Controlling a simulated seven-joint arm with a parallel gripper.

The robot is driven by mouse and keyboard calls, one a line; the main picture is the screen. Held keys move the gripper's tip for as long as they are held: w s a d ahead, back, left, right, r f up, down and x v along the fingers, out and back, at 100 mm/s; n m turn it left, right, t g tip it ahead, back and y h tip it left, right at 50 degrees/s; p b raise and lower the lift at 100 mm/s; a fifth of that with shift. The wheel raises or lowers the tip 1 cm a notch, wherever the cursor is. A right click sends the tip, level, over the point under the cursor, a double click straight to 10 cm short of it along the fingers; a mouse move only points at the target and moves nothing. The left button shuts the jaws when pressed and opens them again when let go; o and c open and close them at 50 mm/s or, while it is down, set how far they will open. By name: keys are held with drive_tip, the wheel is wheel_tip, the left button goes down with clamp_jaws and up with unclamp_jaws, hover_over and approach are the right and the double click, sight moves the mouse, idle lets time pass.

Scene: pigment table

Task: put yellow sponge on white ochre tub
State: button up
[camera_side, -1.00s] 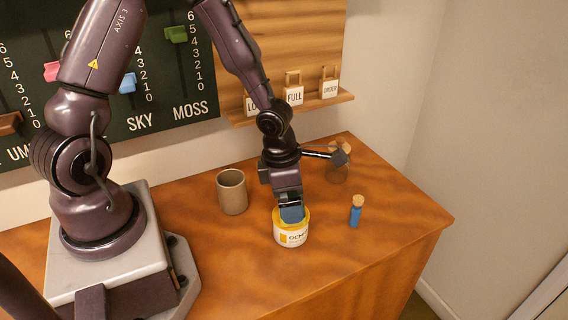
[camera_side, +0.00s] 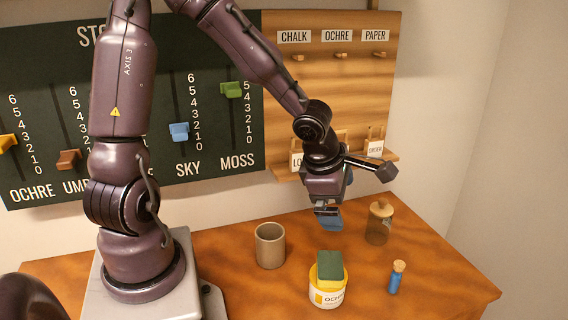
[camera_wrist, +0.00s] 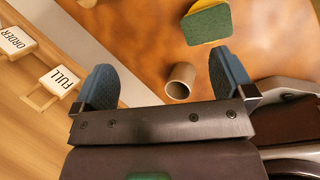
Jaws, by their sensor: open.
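The white ochre tub (camera_side: 327,298) stands on the table with a yellow band near its top and a label reading OCHRE. My gripper (camera_side: 328,218) is above and behind the tub, clear of the sponge. In the wrist view its two blue fingers (camera_wrist: 160,80) are wide apart with nothing between them held.
A brown cup (camera_side: 270,246) stands left of the tub. A blue corked vial (camera_side: 396,278) is to the right, and a corked glass jar (camera_side: 378,224) is behind it.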

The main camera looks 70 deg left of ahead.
drive_tip(key=d+r+m+t+h, duration=0.3)
drive_tip(key=d+r+m+t, duration=0.3)
drive_tip(key=r+m, duration=0.75)
drive_tip(key=s+a+m+g+y, duration=0.1)
drive_tip(key=s+a+m+g, duration=0.1)
drive_tip(key=s+m, duration=0.5)
drive_tip(key=s+a+m+g, duration=0.2)
drive_tip(key=s+m, duration=0.5)
drive_tip(key=shift+s+a+r+m+g+y, duration=0.2)
drive_tip(key=shift+r+m+g+y, duration=0.1)
drive_tip(key=shift+m+y, duration=0.1)
